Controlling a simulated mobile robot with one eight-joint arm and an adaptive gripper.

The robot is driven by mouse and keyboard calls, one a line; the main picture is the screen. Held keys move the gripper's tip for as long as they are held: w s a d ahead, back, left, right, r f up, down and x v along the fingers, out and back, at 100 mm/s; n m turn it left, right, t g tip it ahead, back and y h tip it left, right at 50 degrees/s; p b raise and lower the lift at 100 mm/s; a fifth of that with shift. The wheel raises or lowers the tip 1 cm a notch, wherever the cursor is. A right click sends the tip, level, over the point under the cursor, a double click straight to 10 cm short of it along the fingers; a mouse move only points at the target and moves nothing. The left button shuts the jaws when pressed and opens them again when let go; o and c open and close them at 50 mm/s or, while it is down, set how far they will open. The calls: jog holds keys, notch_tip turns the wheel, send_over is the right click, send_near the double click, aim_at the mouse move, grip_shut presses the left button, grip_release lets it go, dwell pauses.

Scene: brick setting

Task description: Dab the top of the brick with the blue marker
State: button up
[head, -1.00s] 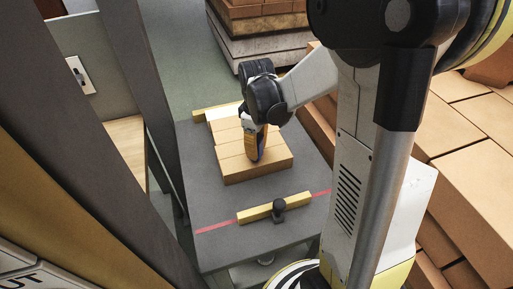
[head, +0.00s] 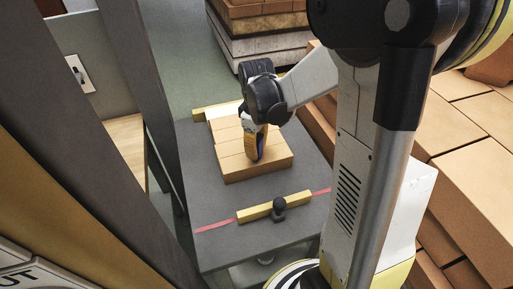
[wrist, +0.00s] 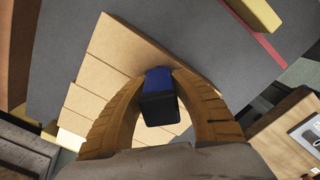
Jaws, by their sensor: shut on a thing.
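Tan bricks (head: 270,165) lie side by side in a flat block on the grey table; they also show in the wrist view (wrist: 112,48). My gripper (head: 255,150) points down over the block in the head view. Its orange fingers are shut on the blue marker (wrist: 159,78), which has a dark end facing the wrist camera. Little of the marker shows in the head view. Its far tip is hidden, so I cannot tell whether it touches a brick.
The grey table (head: 205,195) has a yellow bar (head: 255,211) with a dark knob at its near side, beside a red line. Another yellow bar (head: 202,113) is at the far edge. Brick stacks (head: 470,150) stand to the right, and a dark post (head: 130,90) to the left.

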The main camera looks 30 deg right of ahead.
dwell(0.4)
jog(key=shift+r, duration=0.2)
grip_shut()
jog(key=shift+r+p, duration=2.7)
jog(key=shift+r, duration=0.6)
